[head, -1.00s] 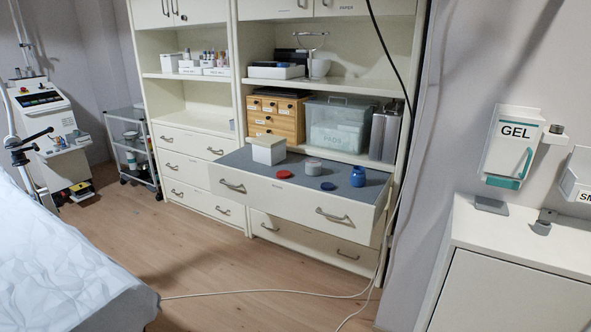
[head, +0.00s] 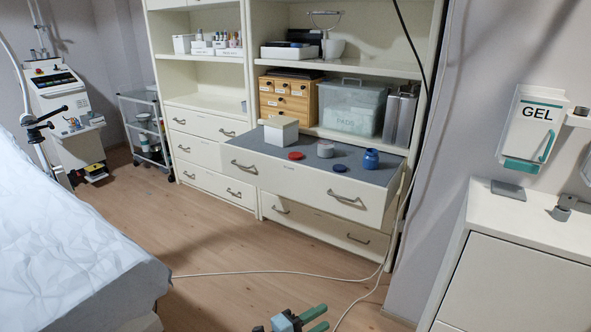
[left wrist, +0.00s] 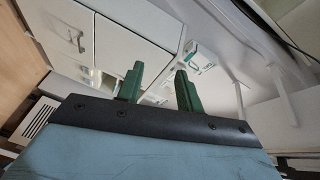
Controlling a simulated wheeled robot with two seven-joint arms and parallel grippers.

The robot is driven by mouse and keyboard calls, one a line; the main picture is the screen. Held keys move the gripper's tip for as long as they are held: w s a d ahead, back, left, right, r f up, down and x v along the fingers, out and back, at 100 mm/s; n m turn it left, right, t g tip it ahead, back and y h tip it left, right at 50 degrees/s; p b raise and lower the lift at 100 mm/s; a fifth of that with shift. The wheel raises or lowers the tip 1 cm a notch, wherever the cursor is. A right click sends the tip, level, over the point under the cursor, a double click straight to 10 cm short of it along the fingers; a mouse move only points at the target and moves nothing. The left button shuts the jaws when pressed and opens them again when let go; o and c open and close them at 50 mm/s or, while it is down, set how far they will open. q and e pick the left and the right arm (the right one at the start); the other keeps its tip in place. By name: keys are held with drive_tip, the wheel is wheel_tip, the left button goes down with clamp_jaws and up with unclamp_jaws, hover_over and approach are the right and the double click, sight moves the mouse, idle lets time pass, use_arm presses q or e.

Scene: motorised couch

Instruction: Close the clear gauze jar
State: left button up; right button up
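A small light-grey jar (head: 326,148) stands on the grey liner of an open drawer (head: 300,188). It may be the gauze jar; it is too small to read or to see contents. A flat red lid (head: 296,156) and a flat blue lid (head: 339,168) lie near it. A blue jar (head: 371,159) stands to its right and a white box (head: 281,131) to its left. My left gripper (head: 319,317), with green fingers, is at the bottom edge, far in front of the drawer. In the left wrist view its fingers (left wrist: 158,88) are apart and empty. My right gripper is out of view.
A clear bin (head: 352,108) and a wooden drawer box (head: 288,98) stand on the shelf behind. A bed (head: 70,240) is at left, a white cabinet (head: 520,270) at right. A cable (head: 270,274) crosses the otherwise clear floor.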

use_arm(q)
drive_tip(key=s+d+r+m+g+h+b, duration=0.1)
drive_tip(key=s+d+r+m+g+h, duration=0.2)
drive_tip(key=d+r+m+g, duration=0.4)
drive_tip(key=s+d+r+m+g+h, duration=0.25)
drive_tip(key=d+r+m, duration=0.25)
drive_tip(key=r+m, duration=0.45)
drive_tip(key=s+d+r+m+g+y+b, duration=0.1)
drive_tip(key=s+d+r+m+g+y, duration=0.2)
drive_tip(key=s+m+g+y, duration=0.75)
drive_tip(key=w+a+f+m+t+y+b, duration=0.1)
drive_tip(key=a+m+t+y, duration=0.7)
drive_tip(key=m, duration=0.6)
drive_tip(key=shift+a+f+m+t+y+b, duration=0.3)
drive_tip(key=shift+a+m+t+y+b, duration=0.1)
drive_tip(key=shift+t, duration=0.4)
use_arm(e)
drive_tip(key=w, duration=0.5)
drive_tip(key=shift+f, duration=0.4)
use_arm(q)
drive_tip(key=shift+w, duration=0.1)
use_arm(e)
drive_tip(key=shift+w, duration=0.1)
